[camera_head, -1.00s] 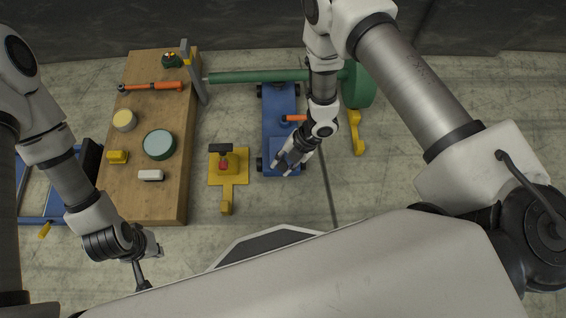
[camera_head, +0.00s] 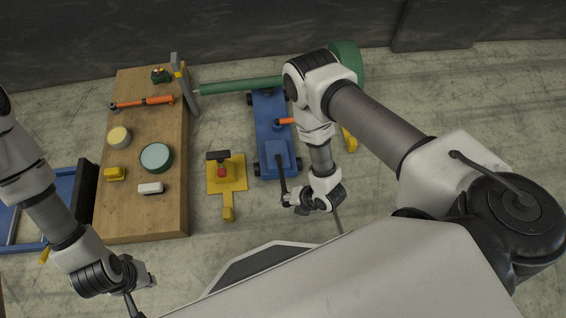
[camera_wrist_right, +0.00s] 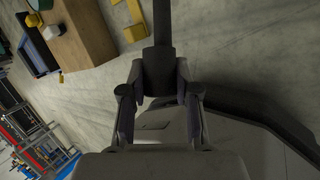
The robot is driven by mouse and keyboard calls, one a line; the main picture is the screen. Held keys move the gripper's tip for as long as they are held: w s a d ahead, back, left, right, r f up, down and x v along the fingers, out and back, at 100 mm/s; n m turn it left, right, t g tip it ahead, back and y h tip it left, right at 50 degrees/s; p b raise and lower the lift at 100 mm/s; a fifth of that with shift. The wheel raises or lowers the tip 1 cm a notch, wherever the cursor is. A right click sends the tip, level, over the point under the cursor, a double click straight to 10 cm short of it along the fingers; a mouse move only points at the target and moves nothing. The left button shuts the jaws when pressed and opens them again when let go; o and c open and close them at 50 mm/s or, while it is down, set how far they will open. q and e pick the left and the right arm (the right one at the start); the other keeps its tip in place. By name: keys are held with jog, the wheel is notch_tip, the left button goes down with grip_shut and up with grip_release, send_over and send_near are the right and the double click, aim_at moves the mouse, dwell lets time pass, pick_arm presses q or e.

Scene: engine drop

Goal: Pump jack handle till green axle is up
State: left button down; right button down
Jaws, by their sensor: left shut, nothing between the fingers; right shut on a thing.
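The blue jack (camera_head: 270,125) stands on the floor near the middle of the head view, with an orange part on its right side. Its dark handle (camera_head: 282,174) points from the jack's near end towards me. My right gripper (camera_head: 287,198) is shut on the handle's near end. In the right wrist view, the dark handle (camera_wrist_right: 160,28) runs up from between the fingers of the right gripper (camera_wrist_right: 160,75). The green axle (camera_head: 235,86) lies across the jack's far end; its height is hard to judge. My left gripper (camera_head: 131,303) is shut and empty at the lower left.
A wooden bench (camera_head: 115,215) on the left carries an orange tool, round tins and small blocks. A yellow stand (camera_head: 239,170) with a dark top sits between bench and jack. Another yellow piece (camera_head: 350,138) lies right of the jack. A blue frame (camera_head: 63,200) is at far left.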

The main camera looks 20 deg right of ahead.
jog(key=shift+s+a+f+t, duration=0.1)
jog(key=shift+s+f+t, duration=0.15)
jog(key=shift+f, duration=0.3)
jog(key=shift+s+a+f+t, duration=0.1)
jog(key=shift+s+f+t, duration=0.15)
jog(key=shift+f, duration=0.35)
jog(key=shift+s+f+t, duration=0.2)
jog(key=shift+s+f, duration=0.05)
jog(key=shift+f, duration=0.3)
jog(key=c, duration=0.8)
grip_release()
jog(key=v, duration=1.2)
jog(key=shift+a, duration=0.1)
